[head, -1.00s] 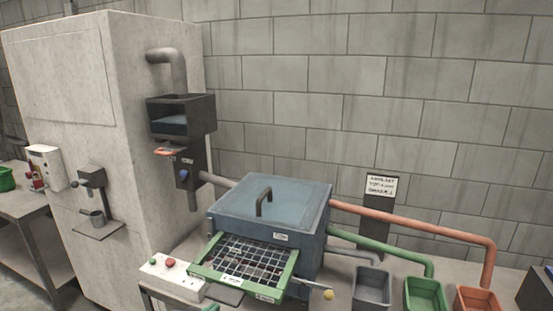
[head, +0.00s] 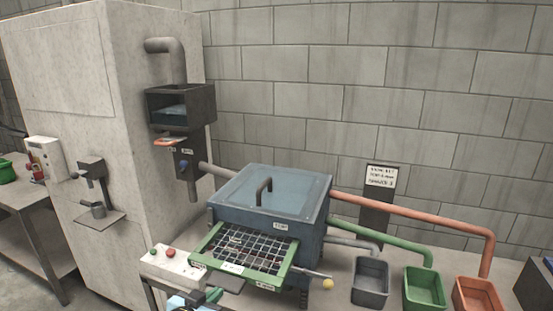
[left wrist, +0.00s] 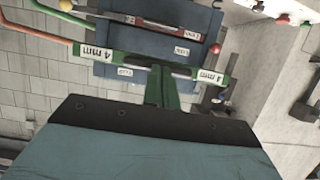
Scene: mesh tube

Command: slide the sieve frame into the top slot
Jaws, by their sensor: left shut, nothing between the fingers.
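The sieve frame (head: 240,266) has a green rim and a dark wire mesh. In the head view its back end meets the front of the blue box (head: 285,246), and much of the mesh sticks out toward me. Its front bar (left wrist: 125,57), labelled "4 mm", shows upside down in the left wrist view. My left gripper (head: 213,295) is at the bottom edge of the head view, just in front of the frame's left part. Its green fingers (left wrist: 157,75) are shut and empty, at or very near the front bar; contact is unclear. My right gripper is out of view.
A button panel (head: 172,264) stands left of the frame. A rod with a yellow ball (head: 327,284) sticks out on the right. Grey (head: 370,280), green (head: 425,290) and orange (head: 478,296) bins stand farther right. In the wrist view a red-edged bar (left wrist: 150,22) lies beyond the green one.

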